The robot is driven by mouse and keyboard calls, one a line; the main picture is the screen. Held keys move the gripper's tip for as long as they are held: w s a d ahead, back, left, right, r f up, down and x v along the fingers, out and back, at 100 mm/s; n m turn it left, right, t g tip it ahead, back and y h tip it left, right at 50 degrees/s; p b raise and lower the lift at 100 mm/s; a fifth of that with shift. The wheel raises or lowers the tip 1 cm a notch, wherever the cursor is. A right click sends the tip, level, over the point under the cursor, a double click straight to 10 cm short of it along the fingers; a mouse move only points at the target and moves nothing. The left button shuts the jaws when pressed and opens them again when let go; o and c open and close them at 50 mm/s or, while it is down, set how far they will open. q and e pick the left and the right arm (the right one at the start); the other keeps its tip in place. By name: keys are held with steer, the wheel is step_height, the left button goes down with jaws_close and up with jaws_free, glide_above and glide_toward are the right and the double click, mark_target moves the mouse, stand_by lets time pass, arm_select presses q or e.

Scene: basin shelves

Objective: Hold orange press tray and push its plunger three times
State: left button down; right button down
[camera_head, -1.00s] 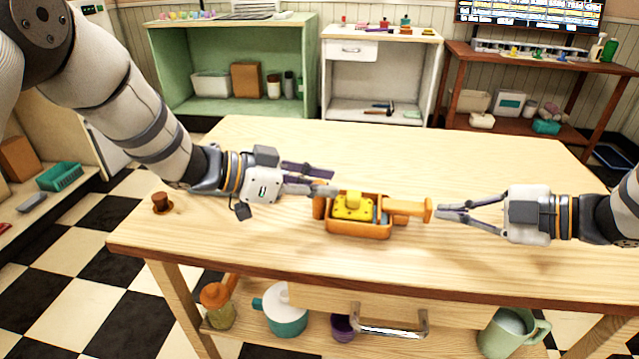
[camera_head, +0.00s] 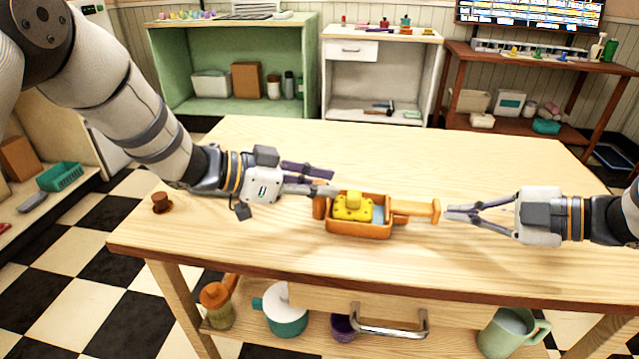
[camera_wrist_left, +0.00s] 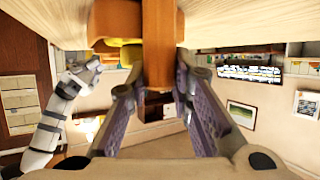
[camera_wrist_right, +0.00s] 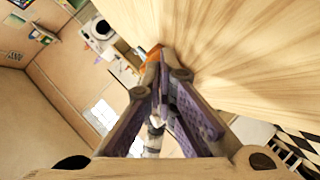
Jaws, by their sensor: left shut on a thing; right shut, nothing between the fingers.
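The orange press tray (camera_head: 345,229) sits on the wooden table (camera_head: 250,140) with a yellow sponge-like block (camera_head: 352,206) and a light blue area inside it. Its orange plunger (camera_head: 415,208) sticks out of the right side and ends in a crosswise handle. My left gripper (camera_head: 325,190) is shut on the tray's left end; in the left wrist view an orange-brown part (camera_wrist_left: 158,45) stands between its fingers. My right gripper (camera_head: 450,216) is shut and empty, its tips just right of the plunger handle. In the right wrist view a bit of orange (camera_wrist_right: 153,55) shows behind the fingertips.
A small brown hat-shaped object (camera_head: 161,203) stands at the table's left edge. The tabletop behind the tray is clear.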

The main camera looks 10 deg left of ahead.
arm_select(q)
steer(key=shift+s+a+f, duration=0.1)
steer(key=shift+s+f, duration=0.05)
steer(key=shift+f, duration=0.3)
arm_select(e)
steer(key=shift+f, duration=0.1)
steer(key=shift+d+r, duration=0.35)
steer(key=shift+d, duration=0.5)
steer(key=shift+d+r, duration=0.3)
steer(key=shift+d, duration=0.55)
steer(key=shift+d+r, duration=0.35)
steer(key=shift+d, duration=0.5)
arm_select(q)
steer(key=c, duration=1.3)
jaws_free()
steer(key=shift+c, duration=0.2)
steer(key=shift+r, duration=0.2)
steer(key=shift+r, duration=0.15)
arm_select(e)
steer(key=shift+r, duration=0.1)
